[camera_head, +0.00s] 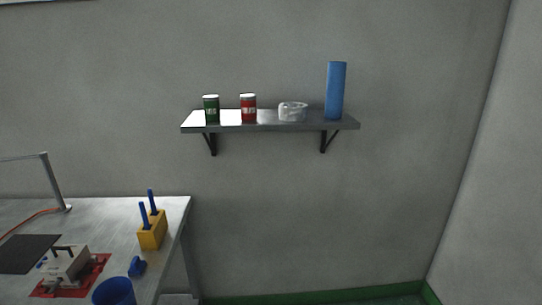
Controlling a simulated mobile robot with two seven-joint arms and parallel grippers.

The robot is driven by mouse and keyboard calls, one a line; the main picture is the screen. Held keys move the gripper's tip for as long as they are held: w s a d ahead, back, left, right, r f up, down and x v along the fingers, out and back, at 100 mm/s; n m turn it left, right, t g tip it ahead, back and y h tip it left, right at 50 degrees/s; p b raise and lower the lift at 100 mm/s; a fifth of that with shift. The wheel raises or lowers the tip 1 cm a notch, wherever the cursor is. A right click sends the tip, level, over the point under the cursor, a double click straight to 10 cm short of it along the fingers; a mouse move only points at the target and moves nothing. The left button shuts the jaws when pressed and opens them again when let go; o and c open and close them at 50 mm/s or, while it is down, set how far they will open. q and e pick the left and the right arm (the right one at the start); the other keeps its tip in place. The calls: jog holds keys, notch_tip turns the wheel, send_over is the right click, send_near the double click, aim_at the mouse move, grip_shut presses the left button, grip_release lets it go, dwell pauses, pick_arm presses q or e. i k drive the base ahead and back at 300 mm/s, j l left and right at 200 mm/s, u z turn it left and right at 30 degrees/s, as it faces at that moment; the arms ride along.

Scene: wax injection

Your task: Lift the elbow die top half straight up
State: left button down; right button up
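A light grey block with a dark handle on top, which looks like the elbow die (66,266), sits on a red mat (98,267) at the lower left, on the metal table. It is small and dim here, so I cannot make out a seam between its top half and the part below. Neither of my grippers is in view, and nothing is seen touching the die.
On the table (110,206) are a black mat (30,253), a yellow holder (152,236) with blue-handled tools, a small blue object (137,266) and a blue cup (114,292). A wall shelf (270,127) holds two cans, a clear bowl and a blue cylinder. The floor shows little.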

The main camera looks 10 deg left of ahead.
aim_at(63, 263)
jog(key=u, duration=1.7)
